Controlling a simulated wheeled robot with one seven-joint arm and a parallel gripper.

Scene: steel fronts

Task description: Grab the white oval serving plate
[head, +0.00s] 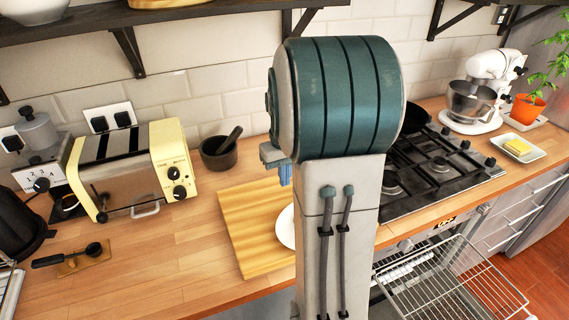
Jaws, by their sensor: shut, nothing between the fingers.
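A white plate (286,229) lies on the light wooden cutting board (247,232). Only its left edge shows, because my arm hides the rest, so I cannot tell its full shape. A small grey and blue part of my gripper (284,173) shows at the left of my arm, above the back of the board. Most of the gripper is hidden behind the arm. It is shut and empty, and appears apart from the plate.
A mortar with pestle (218,151) stands behind the board, a cream toaster (133,170) to the left. A gas hob (430,165) lies right of my arm. An extended wire rack (450,283) juts out at front right. A shelf (80,25) hangs above.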

